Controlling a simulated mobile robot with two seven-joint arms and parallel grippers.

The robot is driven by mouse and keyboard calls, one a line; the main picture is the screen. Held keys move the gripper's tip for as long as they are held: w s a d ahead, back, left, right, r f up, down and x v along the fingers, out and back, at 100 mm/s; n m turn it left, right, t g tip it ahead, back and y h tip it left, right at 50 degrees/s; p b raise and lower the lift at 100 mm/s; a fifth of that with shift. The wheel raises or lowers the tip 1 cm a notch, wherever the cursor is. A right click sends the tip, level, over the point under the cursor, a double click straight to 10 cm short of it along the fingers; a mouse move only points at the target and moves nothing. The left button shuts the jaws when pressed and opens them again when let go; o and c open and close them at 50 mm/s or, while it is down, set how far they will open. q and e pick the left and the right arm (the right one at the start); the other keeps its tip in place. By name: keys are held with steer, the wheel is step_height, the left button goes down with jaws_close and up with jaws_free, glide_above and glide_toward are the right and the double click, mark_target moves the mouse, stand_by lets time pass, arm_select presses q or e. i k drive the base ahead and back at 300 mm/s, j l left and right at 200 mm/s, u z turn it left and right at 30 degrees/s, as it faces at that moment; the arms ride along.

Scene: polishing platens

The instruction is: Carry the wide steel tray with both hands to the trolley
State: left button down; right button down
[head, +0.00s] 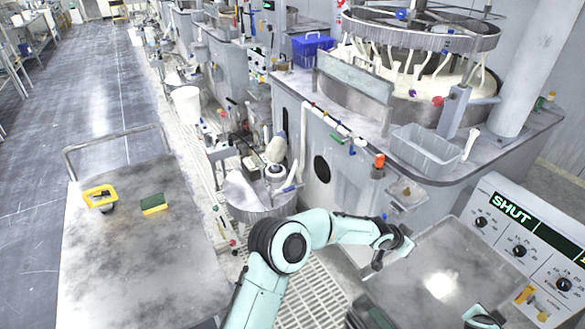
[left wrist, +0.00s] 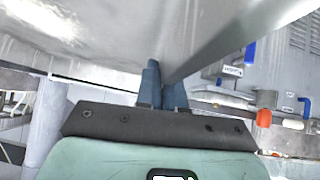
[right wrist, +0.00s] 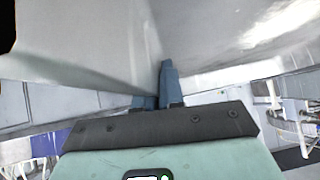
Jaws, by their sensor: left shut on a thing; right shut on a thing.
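The wide steel tray (head: 415,280) shows at the lower right of the head view, in front of the control panel. My left gripper (head: 402,243) is shut on its far left edge; the left wrist view shows the fingers (left wrist: 161,82) closed on the tray's wall (left wrist: 225,50). My right gripper (head: 484,318) is at the tray's near right side, partly cut off by the frame; the right wrist view shows its fingers (right wrist: 157,85) shut on the tray's wall (right wrist: 145,45). The trolley (head: 140,265), with a scuffed grey top and a rail, stands at the left, apart from the tray.
A yellow-framed item (head: 100,196) and a green and yellow sponge (head: 153,204) lie on the trolley's far part; its near part is bare. The polishing machine (head: 340,110) and a control panel reading SHUT (head: 520,235) border the tray. Floor grating (head: 310,285) lies between trolley and tray.

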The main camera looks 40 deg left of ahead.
mark_target(137, 290)
steer(key=k+j, duration=1.2)
steer(key=u, duration=0.4)
steer(key=j+u, duration=0.1)
steer(key=u, duration=0.25)
steer(key=j+u, duration=0.1)
steer(key=u, duration=0.7)
steer(key=k+j, duration=0.05)
steer(key=j, duration=0.05)
